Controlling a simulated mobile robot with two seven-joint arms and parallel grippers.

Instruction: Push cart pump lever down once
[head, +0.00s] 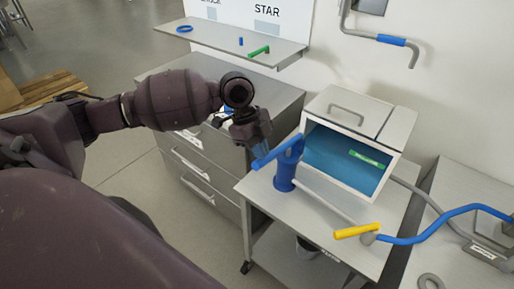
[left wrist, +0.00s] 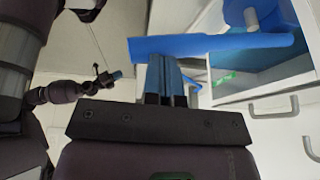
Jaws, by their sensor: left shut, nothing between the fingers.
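The blue pump (head: 285,178) stands on the cart's top, with its blue lever (head: 278,152) sticking out toward the left. My left gripper (head: 262,150) is shut and empty, at the lever's left end. In the left wrist view its blue fingers (left wrist: 165,80) point at the lever (left wrist: 210,46), which crosses just past their tips. I cannot tell whether they touch. What seems to be my right gripper (left wrist: 117,75) shows small in the left wrist view; its jaws are too small to read.
The cart (head: 315,215) also carries a box (head: 392,168) with blue inside. A yellow handle (head: 357,230) lies on a pipe at the cart's right. A drawer cabinet (head: 205,165) stands left of the cart, below a wall shelf (head: 215,38). A counter is at the right.

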